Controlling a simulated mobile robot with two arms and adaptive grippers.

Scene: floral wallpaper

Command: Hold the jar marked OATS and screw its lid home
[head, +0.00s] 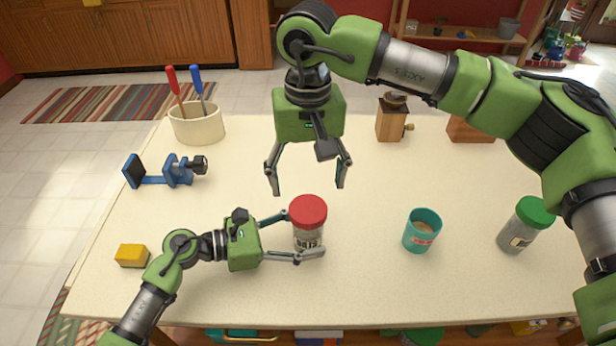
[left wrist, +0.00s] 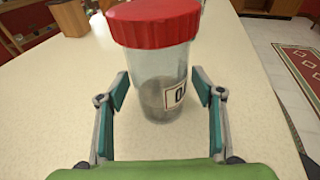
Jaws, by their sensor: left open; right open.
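The OATS jar (head: 307,236) is clear with a red lid (head: 308,211) on top and stands upright on the table. In the left wrist view the jar (left wrist: 158,85) shows part of its label, and its red lid (left wrist: 155,22) sits on its mouth; I cannot tell how tight it is. My left gripper (head: 305,236) is open, with its fingers on either side of the jar body, apart from it in the left wrist view (left wrist: 162,105). My right gripper (head: 308,188) is open and empty, pointing down above and just behind the lid.
A teal cup (head: 422,231) and a green-lidded jar (head: 519,231) stand to the right. A yellow block (head: 132,255), a blue clamp (head: 167,173) and a utensil crock (head: 197,124) are at left. A wooden grinder (head: 391,120) stands behind. The table (head: 350,285) is clear in front of the jar.

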